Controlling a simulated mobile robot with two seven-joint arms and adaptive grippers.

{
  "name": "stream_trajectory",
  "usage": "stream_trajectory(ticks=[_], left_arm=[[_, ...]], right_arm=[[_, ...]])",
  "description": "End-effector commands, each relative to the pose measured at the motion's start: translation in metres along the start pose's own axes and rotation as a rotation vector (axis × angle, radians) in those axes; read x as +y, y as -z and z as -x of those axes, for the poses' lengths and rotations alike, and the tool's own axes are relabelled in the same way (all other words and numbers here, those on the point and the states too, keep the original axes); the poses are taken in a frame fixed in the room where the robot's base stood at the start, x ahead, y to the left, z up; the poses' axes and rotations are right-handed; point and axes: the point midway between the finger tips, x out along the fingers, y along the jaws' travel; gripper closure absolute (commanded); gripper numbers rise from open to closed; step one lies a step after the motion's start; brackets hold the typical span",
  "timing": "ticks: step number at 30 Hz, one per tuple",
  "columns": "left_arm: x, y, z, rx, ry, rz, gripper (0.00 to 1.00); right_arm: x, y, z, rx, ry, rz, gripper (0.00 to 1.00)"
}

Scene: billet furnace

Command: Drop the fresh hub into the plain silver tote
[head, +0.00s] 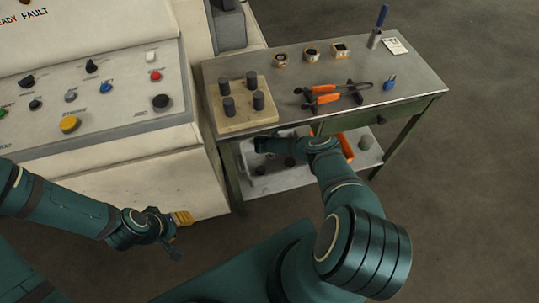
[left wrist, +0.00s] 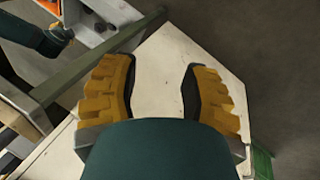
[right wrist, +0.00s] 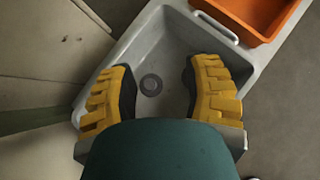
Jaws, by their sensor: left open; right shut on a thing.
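The plain silver tote (head: 246,160) stands on the lower shelf of the bench in the head view, partly hidden by my right arm. Several dark round parts show in or near it. In the right wrist view, my right gripper (right wrist: 160,85) is over the grey tote (right wrist: 172,42). A dark round hub (right wrist: 151,84) with a central hole shows between its fingers; finger contact cannot be made out. My left gripper (head: 182,218) is open and empty beside the console; its spread fingers (left wrist: 160,85) show in the left wrist view.
An orange tote (right wrist: 262,14) stands beside the grey one. The control console (head: 95,85) is at left. Floor at right is clear.

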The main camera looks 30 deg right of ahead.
Motion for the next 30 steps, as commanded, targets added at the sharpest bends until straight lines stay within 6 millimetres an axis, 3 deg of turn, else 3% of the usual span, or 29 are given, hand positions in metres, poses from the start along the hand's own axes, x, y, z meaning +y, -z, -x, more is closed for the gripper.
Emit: stream_trajectory(ticks=[15, 26, 27, 30], left_arm=[[-0.017, 0.005, -0.046, 0.022, 0.001, -0.003, 0.54], [-0.018, 0.006, -0.049, 0.026, 0.001, -0.004, 0.54], [-0.018, 0.006, -0.049, 0.026, 0.001, -0.004, 0.54], [-0.018, 0.006, -0.049, 0.026, 0.001, -0.004, 0.54]], right_arm=[[0.000, 0.036, -0.037, -0.002, -0.001, 0.000, 0.91], [0.001, 0.039, -0.040, -0.002, -0.001, 0.000, 0.91], [0.000, 0.039, -0.040, -0.002, -0.001, 0.000, 0.41], [0.000, 0.039, -0.040, -0.002, -0.001, 0.000, 0.13]])
